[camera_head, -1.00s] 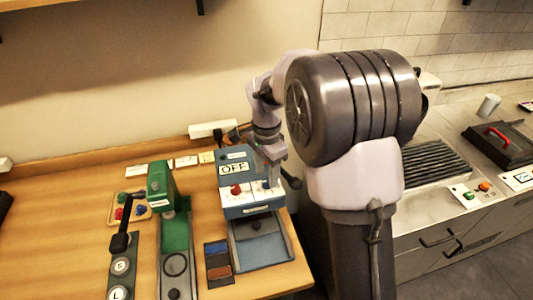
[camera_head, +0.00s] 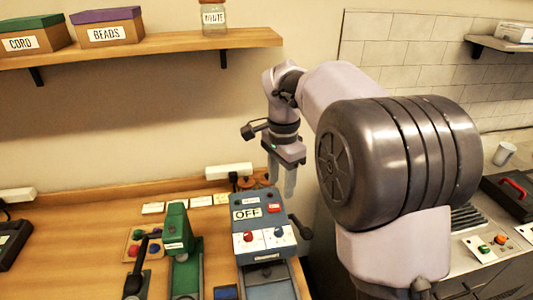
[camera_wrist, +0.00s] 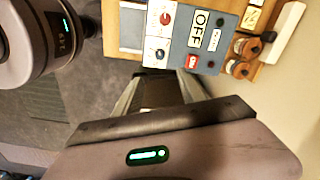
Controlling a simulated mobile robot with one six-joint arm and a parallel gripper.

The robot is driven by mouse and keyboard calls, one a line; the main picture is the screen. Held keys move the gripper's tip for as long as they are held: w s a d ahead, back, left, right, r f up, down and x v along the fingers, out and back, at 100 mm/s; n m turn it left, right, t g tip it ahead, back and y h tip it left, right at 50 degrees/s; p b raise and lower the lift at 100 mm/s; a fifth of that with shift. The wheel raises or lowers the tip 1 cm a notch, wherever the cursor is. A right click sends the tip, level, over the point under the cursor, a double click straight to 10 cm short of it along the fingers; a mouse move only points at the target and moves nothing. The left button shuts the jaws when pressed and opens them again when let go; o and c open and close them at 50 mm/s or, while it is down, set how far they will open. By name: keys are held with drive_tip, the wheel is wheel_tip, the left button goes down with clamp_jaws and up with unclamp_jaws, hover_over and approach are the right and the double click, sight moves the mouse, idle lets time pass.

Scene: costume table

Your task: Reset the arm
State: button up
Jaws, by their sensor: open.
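My gripper (camera_head: 282,180) is open and empty, with its fingers pointing down. It hangs above and just behind the right side of a blue-grey machine marked OFF (camera_head: 262,222) on the wooden table. In the wrist view my gripper (camera_wrist: 160,88) shows at the centre, with the machine (camera_wrist: 205,45) beyond the fingertips. The machine has a red switch (camera_wrist: 192,62), a red knob and a blue knob on a white panel, and a dark lever at its right side. My arm rises from the right and bends down to the gripper.
A shelf (camera_head: 160,44) overhead holds boxes labelled CORD (camera_head: 33,36) and BEADS (camera_head: 108,27) and a jar (camera_head: 213,18). A green press (camera_head: 178,245) stands left of the machine. A power strip (camera_head: 229,171) lies by the wall. A counter with a cup (camera_head: 504,154) is at right.

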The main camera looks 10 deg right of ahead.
drive_tip(key=s+a+f+n+t+b, duration=0.1)
drive_tip(key=s+f+n+t+b, duration=0.1)
drive_tip(key=s, duration=0.6)
drive_tip(key=s+a+f+n+t+y+b, duration=0.1)
drive_tip(key=s+f+n+t+b, duration=0.1)
drive_tip(key=s+f+n+b, duration=0.2)
drive_tip(key=s+a+f+n+t+y+b, duration=0.1)
drive_tip(key=s+f+b, duration=0.4)
drive_tip(key=s, duration=0.8)
drive_tip(key=a+n+b, duration=0.1)
drive_tip(key=n+b, duration=0.1)
drive_tip(key=b, duration=0.1)
drive_tip(key=shift+s+f+t, duration=0.3)
drive_tip(key=shift+s+t, duration=0.05)
drive_tip(key=shift+t, duration=0.05)
